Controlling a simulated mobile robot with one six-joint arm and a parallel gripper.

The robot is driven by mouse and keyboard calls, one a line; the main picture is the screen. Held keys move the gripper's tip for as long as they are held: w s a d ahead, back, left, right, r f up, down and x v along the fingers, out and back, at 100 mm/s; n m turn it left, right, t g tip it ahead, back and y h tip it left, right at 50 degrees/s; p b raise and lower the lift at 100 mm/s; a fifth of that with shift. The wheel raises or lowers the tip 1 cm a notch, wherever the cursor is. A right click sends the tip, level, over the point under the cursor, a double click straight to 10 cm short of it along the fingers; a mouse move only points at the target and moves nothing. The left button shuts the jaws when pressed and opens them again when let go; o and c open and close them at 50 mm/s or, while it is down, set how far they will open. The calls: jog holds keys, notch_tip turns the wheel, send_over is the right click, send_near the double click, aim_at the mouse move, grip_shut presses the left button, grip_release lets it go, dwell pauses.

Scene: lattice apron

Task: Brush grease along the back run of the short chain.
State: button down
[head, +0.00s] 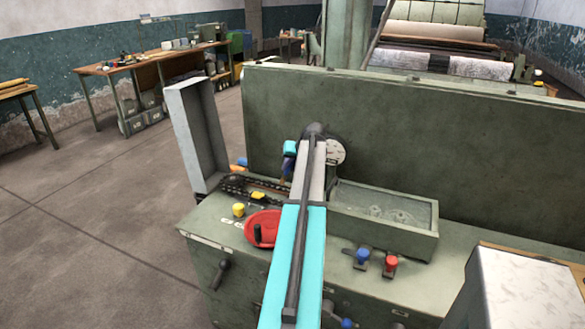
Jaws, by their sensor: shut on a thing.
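The short chain (270,186) lies dark on the bench-like machine top, left of my arm. It loops over a sprocket at its left end. My gripper (288,164) is at the right part of the chain, largely hidden by my own arm. It appears shut on a brush (284,181), of which a small brownish part shows, pointing down close to the chain. I cannot tell whether the bristles touch it.
A grey open cover (187,135) stands left of the chain, and a tall green panel (440,140) rises behind. A green open box (400,229) sits right of my arm. Blue (361,257) and red (390,264) knobs are in front of it. A yellow knob (238,210) is at left.

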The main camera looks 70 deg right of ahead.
jog(key=shift+w, duration=1)
jog(key=shift+w, duration=0.15)
jog(key=shift+w, duration=1.6)
jog(key=shift+w, duration=0.15)
jog(key=shift+w, duration=1.65)
jog(key=shift+w, duration=0.15)
jog(key=shift+w, duration=1.65)
jog(key=shift+w, duration=0.15)
jog(key=shift+w+d, duration=0.1)
jog(key=shift+w, duration=1.55)
